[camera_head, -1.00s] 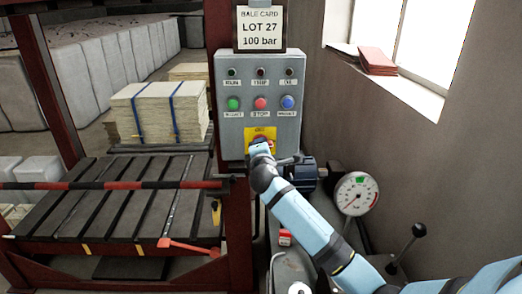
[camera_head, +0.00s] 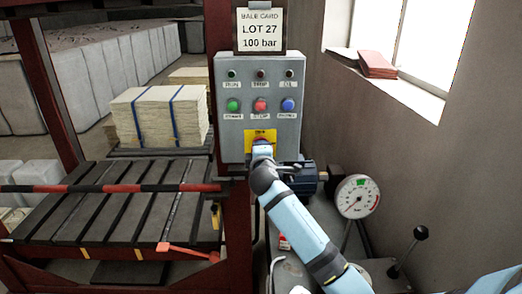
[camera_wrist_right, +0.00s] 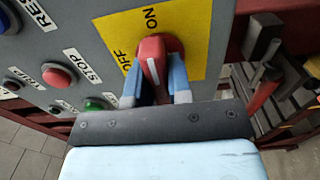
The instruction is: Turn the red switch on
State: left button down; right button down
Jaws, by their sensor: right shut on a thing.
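The red switch (camera_wrist_right: 152,62) is a rotary knob on a yellow plate (camera_wrist_right: 195,40) marked ON and OFF in the right wrist view. The ON label is at the plate's top and OFF is to the knob's left. A white line marks the knob's grip. My right gripper (camera_wrist_right: 155,78) is shut on the knob, one blue finger on each side. In the head view, my right gripper (camera_head: 262,152) covers most of the switch at the bottom of the grey control box (camera_head: 233,150). My left gripper is out of view.
Green, red and blue buttons sit above the switch. A bale card (camera_head: 261,30) hangs over the box. A dial gauge (camera_head: 357,196) and a black-knobbed lever (camera_head: 420,233) stand to the right. A press bed (camera_head: 110,215) with a striped bar is at left.

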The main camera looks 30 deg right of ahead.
jog(key=c, duration=1)
grip_release()
jog(key=shift+c, duration=0.2)
jog(key=v, duration=1.4)
jog(key=shift+b, duration=0.45)
jog(key=shift+d, duration=0.1)
jog(key=s+a+f+m+g+y+p, duration=0.1)
jog(key=s+a+f+y+p, duration=0.35)
jog(key=f, duration=0.35)
jog(key=s+a+f+m+g+y+p, duration=0.1)
jog(key=s+a+f+y+p, duration=0.25)
jog(key=s+a+f, duration=0.35)
jog(key=s+a+f+m+g+y+p, duration=0.1)
jog(key=s+a+f+m+y, duration=0.1)
jog(key=s, duration=0.5)
jog(key=s+a+f+m+g+y+p, duration=0.1)
jog(key=s+a+f+m+y+p, duration=0.1)
jog(key=s+f, duration=0.4)
jog(key=s+a+m, duration=0.1)
jog(key=m, duration=0.1)
jog(key=shift+s+m+y, duration=0.3)
jog(key=shift+s+y, duration=0.1)
